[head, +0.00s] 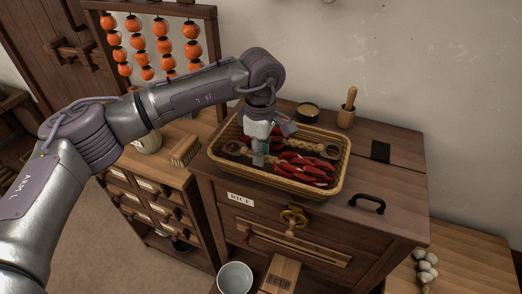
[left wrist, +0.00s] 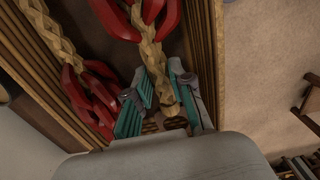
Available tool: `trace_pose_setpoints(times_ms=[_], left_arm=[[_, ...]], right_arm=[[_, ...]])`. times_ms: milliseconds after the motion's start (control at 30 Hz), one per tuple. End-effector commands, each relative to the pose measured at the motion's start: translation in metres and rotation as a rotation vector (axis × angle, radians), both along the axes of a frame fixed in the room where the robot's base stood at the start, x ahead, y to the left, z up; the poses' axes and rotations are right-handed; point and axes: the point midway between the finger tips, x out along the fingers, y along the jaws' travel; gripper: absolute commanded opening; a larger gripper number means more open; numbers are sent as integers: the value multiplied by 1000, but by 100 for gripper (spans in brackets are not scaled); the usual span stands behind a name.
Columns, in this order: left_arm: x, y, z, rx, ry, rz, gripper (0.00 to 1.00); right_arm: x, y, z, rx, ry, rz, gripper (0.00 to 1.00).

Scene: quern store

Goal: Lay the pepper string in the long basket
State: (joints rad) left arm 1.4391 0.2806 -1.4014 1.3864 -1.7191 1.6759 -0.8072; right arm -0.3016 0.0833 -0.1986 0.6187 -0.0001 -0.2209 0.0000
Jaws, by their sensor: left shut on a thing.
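The long basket (head: 341,180) is a woven rectangular tray on top of the wooden chest; its slatted side walls also show in the left wrist view (left wrist: 208,55). My left gripper (head: 261,156) points down inside the basket's left part. It is shut on the pale braided cord of a pepper string (left wrist: 153,58), whose red peppers reach to the top edge of that view. Another braid with red peppers (left wrist: 88,98) lies alongside by the basket wall. In the head view red peppers (head: 305,168) lie low in the basket; the gripper hides part. My right gripper is out of view.
Behind the basket stand a small dark bowl (head: 308,112) and a mortar with pestle (head: 347,113). A black handle (head: 367,203) is on the chest top at right. A brush (head: 186,150) lies on the lower cabinet at left, below a rack of orange fruit (head: 140,46).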

Motion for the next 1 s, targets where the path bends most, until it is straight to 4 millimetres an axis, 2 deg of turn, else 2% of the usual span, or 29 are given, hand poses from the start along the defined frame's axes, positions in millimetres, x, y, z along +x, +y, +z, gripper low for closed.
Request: trace_pose_setpoints(times_ms=[167, 200, 367, 600, 800, 1000], left_arm=[[0, 0, 0, 0, 0, 0, 0], [0, 0, 0, 0, 0, 0, 23], [0, 0, 0, 0, 0, 0, 50], [0, 0, 0, 0, 0, 0, 53], [0, 0, 0, 0, 0, 0, 82], [0, 0, 0, 0, 0, 0, 82]], right_arm=[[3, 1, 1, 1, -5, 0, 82], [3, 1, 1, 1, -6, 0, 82], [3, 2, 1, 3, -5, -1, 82], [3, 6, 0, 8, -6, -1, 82], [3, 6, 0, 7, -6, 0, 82], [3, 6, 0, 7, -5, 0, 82]])
